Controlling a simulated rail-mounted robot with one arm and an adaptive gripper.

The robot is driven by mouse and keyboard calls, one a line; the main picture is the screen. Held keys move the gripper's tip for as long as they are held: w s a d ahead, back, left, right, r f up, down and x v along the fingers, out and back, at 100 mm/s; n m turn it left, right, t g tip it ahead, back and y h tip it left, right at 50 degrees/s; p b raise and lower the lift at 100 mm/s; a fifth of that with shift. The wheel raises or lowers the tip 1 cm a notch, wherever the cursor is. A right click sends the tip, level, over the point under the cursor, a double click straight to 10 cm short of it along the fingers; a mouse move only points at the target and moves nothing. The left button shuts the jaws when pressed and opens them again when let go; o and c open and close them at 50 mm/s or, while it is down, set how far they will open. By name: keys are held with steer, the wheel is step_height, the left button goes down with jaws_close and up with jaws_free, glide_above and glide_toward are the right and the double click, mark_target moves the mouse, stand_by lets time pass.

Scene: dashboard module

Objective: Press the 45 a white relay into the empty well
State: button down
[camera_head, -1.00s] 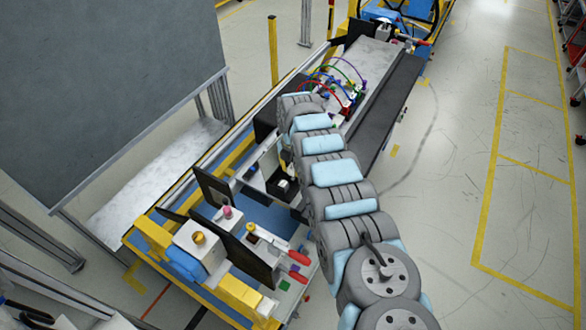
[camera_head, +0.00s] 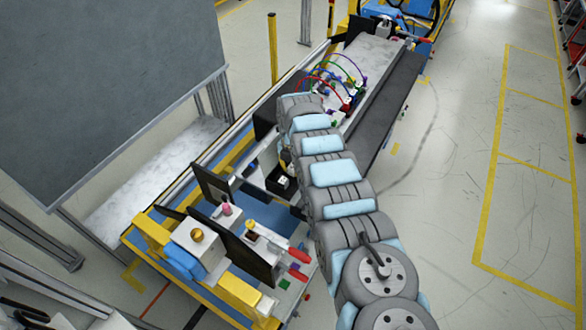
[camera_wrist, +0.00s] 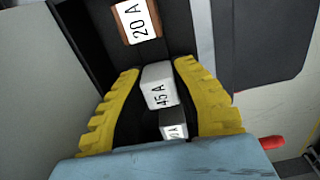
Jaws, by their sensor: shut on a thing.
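The white relay marked 45 A (camera_wrist: 158,84) is between the two yellow fingers of my gripper (camera_wrist: 158,70) in the wrist view. The gripper is shut on it. A second relay with a white label (camera_wrist: 173,124), partly hidden, sits just below it in the picture. A brown relay marked 20 A (camera_wrist: 138,22) lies above it in the same dark container (camera_wrist: 88,45). In the head view my arm hides most of the gripper. I cannot make out the empty well.
A small black box with white pieces (camera_head: 281,182) stands beside my arm in the head view. Coloured wires (camera_head: 335,75) arch over the module beyond it. Red-handled clamps (camera_head: 298,254) stand at the near end. A grey panel (camera_head: 110,90) rises at the left.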

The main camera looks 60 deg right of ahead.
mark_target(293, 166)
steer(key=shift+f, duration=0.2)
steer(key=c, duration=0.9)
jaws_free()
steer(key=shift+r, duration=5.95)
